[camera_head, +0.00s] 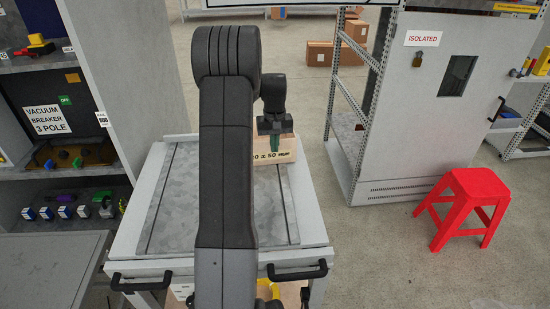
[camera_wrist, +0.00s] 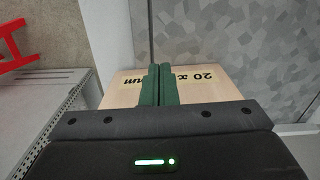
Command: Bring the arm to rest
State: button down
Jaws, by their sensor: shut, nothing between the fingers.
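My gripper (camera_head: 273,139) is beyond my raised dark arm in the head view, pointing down over the far right part of the cart. In the wrist view its two green fingers (camera_wrist: 160,84) are together with nothing between them. A light wooden block or box (camera_head: 284,152) with dark lettering stands on the cart just behind the fingers in the head view; it also shows in the wrist view (camera_wrist: 118,92). I cannot tell whether the fingers touch it. My arm hides part of the cart top.
The grey-topped cart (camera_head: 180,200) has black handles at its front. A shelf with breaker parts (camera_head: 60,190) stands at left. A cabinet marked ISOLATED (camera_head: 415,110) and a red stool (camera_head: 468,200) stand at right. Cardboard boxes (camera_head: 320,53) lie at the back. Floor between cart and stool is clear.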

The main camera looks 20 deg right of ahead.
jog(key=shift+s+r, duration=0.15)
jog(key=shift+r, duration=1.5)
jog(key=shift+f, duration=0.1)
